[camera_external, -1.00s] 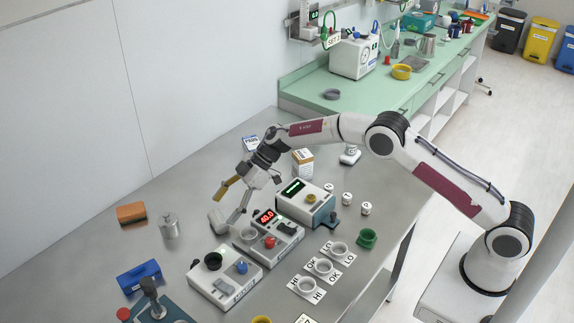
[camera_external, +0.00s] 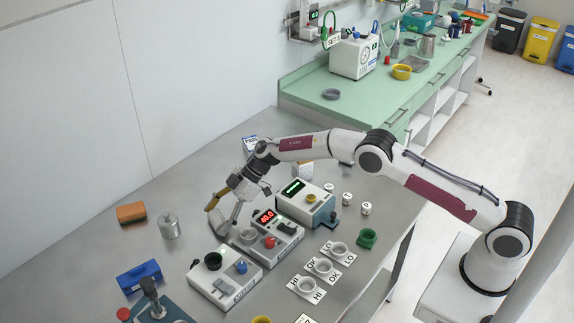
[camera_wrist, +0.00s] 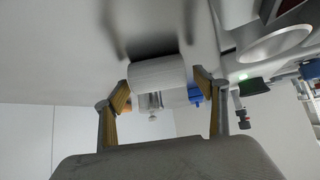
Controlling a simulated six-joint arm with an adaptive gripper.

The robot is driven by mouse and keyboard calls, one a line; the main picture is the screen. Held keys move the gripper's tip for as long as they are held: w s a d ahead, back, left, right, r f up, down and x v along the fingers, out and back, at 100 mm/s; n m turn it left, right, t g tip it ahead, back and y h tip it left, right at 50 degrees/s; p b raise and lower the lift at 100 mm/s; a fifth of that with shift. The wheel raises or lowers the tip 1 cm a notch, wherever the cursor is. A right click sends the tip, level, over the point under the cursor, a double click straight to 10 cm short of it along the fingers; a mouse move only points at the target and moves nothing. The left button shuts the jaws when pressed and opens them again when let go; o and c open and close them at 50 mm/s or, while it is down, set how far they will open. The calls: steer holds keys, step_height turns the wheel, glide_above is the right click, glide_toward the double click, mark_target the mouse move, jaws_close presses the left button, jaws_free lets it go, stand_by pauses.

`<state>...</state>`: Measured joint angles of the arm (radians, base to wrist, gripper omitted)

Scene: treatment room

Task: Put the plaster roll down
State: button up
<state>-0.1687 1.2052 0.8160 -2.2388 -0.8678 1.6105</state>
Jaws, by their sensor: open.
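The plaster roll (camera_external: 218,227) is a white cylinder lying on the grey metal table, left of the device with the red 40.0 display. A finger partly hides it in the external view. In the wrist view the roll (camera_wrist: 157,74) lies between my fingertips, with a dark shadow beside it on the table. My gripper (camera_external: 221,215) is open around the roll, low over the table. In the wrist view my gripper (camera_wrist: 161,84) shows a gap at the right fingertip; I cannot tell whether the left one touches the roll.
The red-display device (camera_external: 280,246) stands close on the right, and a box with black and blue knobs (camera_external: 228,284) in front. A metal weight (camera_external: 168,226) and an orange block (camera_external: 131,213) stand to the left. A blue holder (camera_external: 139,277) is at front left. The table behind them is mostly clear.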

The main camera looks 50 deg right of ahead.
mark_target(217, 216)
stand_by(0.4)
steer(key=c, duration=1.4)
steer(key=shift+o, duration=0.2)
steer(key=shift+r, duration=5.05)
